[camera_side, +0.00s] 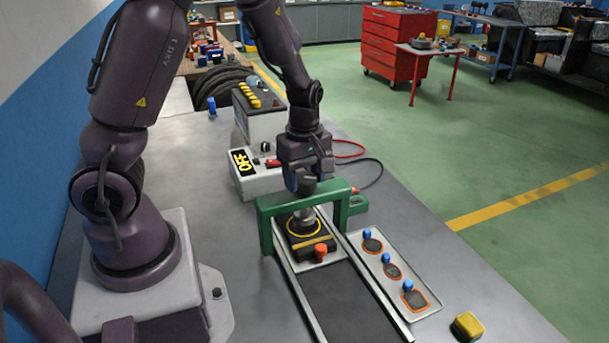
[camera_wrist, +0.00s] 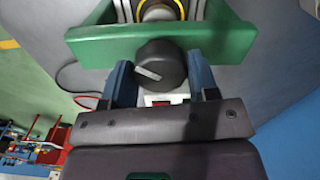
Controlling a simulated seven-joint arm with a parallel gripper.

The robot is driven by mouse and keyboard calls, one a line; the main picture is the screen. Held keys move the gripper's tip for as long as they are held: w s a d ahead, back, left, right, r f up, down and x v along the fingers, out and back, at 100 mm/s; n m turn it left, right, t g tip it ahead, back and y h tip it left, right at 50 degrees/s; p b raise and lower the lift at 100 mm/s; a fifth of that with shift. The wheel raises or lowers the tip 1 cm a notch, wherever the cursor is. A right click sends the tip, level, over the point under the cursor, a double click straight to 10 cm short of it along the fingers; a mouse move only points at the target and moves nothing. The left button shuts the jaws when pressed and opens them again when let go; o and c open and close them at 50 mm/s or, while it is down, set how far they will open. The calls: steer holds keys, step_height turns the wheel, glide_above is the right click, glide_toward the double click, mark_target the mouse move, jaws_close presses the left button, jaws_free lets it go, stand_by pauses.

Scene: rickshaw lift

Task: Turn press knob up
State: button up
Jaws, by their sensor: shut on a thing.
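The press is a green frame (camera_side: 343,194) standing across a railed track, with a black knob (camera_wrist: 160,66) on top that carries a light pointer mark. In the wrist view the blue fingers of my gripper (camera_wrist: 162,82) stand on either side of the knob and are shut on it. In the side view my gripper (camera_side: 302,182) is down at the frame's top and partly covers the knob. Under the frame a silver ram (camera_side: 303,216) is above a black block (camera_side: 305,247) with a yellow ring. The contact between ram and block is unclear.
A white box (camera_side: 245,182) with a display reading OFF stands behind the press. A tray (camera_side: 425,308) of several blue-handled discs lies right of the track. A yellow-green block (camera_side: 467,326) is at the front right. An orange knob (camera_side: 320,252) sits before the ram.

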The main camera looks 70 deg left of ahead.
mark_target(305, 177)
steer(key=n, duration=0.3)
steer(key=shift+n, duration=2.2)
steer(key=o, duration=0.9)
step_height(305, 177, up, 13)
steer(key=shift+f, duration=0.1)
